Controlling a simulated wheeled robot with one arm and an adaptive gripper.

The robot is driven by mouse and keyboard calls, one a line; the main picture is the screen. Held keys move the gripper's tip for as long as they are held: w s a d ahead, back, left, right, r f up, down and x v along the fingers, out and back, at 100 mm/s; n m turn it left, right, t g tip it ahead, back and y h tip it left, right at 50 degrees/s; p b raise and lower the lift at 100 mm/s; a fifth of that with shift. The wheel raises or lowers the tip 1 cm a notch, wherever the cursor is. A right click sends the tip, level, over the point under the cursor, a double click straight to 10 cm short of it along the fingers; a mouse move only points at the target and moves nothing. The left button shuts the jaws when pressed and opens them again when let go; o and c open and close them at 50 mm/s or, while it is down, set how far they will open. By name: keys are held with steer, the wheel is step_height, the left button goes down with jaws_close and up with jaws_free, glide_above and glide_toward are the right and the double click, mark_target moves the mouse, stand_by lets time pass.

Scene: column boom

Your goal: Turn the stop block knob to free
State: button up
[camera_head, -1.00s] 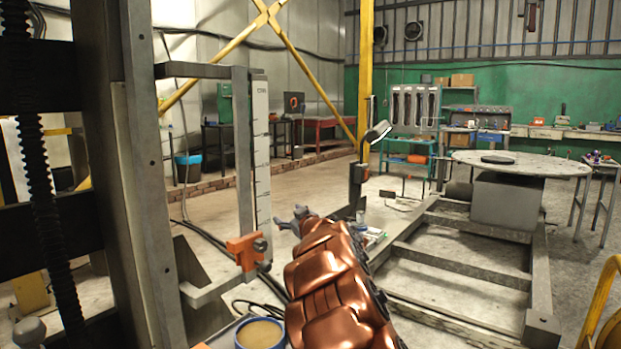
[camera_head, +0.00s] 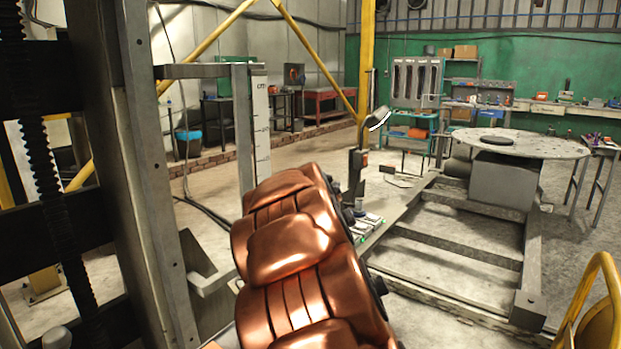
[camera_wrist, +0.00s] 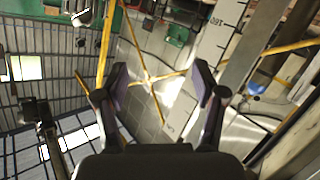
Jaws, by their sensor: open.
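The orange stop block and its knob do not show now; in the head view my copper arm covers the lower rail where they sat. The upright grey rail (camera_head: 243,125) with its white scale strip (camera_head: 262,135) rises behind my arm. The scale also shows tilted in the wrist view (camera_wrist: 213,38). My gripper (camera_wrist: 161,75) shows in the wrist view with its two dark fingers spread and nothing between them. It is hidden behind the arm in the head view, so its distance to the knob cannot be told.
A thick grey column (camera_head: 143,170) stands close on the left. A round metal table (camera_head: 520,143) stands over a floor frame at the right. A yellow tubular rail (camera_head: 600,295) is at lower right. Open concrete floor (camera_head: 310,150) lies beyond my arm.

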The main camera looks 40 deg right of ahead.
steer(key=s+a, duration=0.1)
steer(key=s+a+g+p, duration=0.1)
steer(key=s, duration=0.1)
steer(key=s+a+r+m+g+p, duration=0.1)
steer(key=shift+s, duration=0.25)
stand_by(0.4)
